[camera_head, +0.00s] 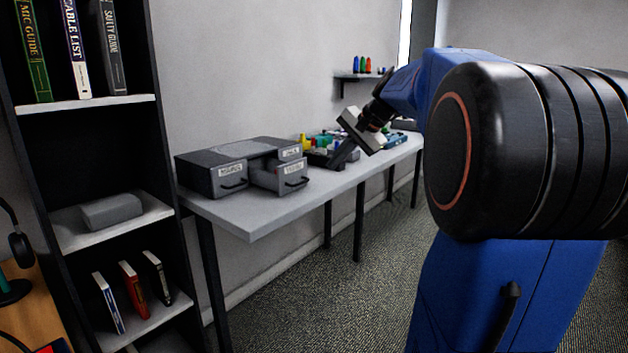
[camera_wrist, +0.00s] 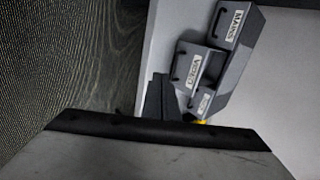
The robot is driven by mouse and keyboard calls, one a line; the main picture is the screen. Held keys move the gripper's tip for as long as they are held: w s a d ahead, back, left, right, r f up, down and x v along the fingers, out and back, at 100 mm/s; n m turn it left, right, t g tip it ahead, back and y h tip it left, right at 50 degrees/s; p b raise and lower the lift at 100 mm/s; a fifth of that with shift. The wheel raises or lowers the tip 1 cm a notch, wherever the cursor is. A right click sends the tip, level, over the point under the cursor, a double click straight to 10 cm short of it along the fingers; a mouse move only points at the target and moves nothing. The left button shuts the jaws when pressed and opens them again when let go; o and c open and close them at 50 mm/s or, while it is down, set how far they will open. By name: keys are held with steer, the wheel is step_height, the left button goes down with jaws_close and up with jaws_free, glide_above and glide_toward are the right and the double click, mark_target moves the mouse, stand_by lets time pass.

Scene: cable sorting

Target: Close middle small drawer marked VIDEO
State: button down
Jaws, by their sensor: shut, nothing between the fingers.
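The small drawer unit (camera_head: 222,159) is a dark grey box on the light grey table, and it also shows in the wrist view (camera_wrist: 242,55). Its middle drawer, marked VIDEO (camera_wrist: 195,72), stands pulled out past the drawer marked MAINS (camera_wrist: 235,22); the open drawer shows in the head view (camera_head: 285,180) with its dark handle. My gripper (camera_head: 340,156) is shut and empty, to the right of the open drawer and apart from it in the head view. In the wrist view the dark fingers (camera_wrist: 160,98) show just below the VIDEO drawer front.
The table (camera_head: 250,220) has free room in front of the unit. Several coloured items (camera_head: 318,141) lie behind my gripper. A dark shelf (camera_head: 125,205) with books stands at the left. A small wall shelf (camera_head: 358,76) holds coloured objects.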

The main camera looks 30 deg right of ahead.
steer(key=x, duration=0.3)
steer(key=w+r+x, duration=0.1)
steer(key=x, duration=0.3)
steer(key=w+d+x, duration=0.1)
steer(key=x, duration=0.3)
steer(key=shift+w+a, duration=0.1)
steer(key=shift+w, duration=0.05)
steer(key=shift+w+a+f, duration=0.2)
steer(key=shift+w, duration=0.45)
steer(key=shift+w, duration=0.1)
steer(key=w+a, duration=0.1)
steer(key=w, duration=0.3)
steer(key=w+a, duration=0.2)
steer(key=w, duration=0.3)
steer(key=w+a, duration=0.2)
steer(key=w, duration=0.3)
steer(key=shift+a, duration=0.1)
steer(key=shift+r, duration=0.1)
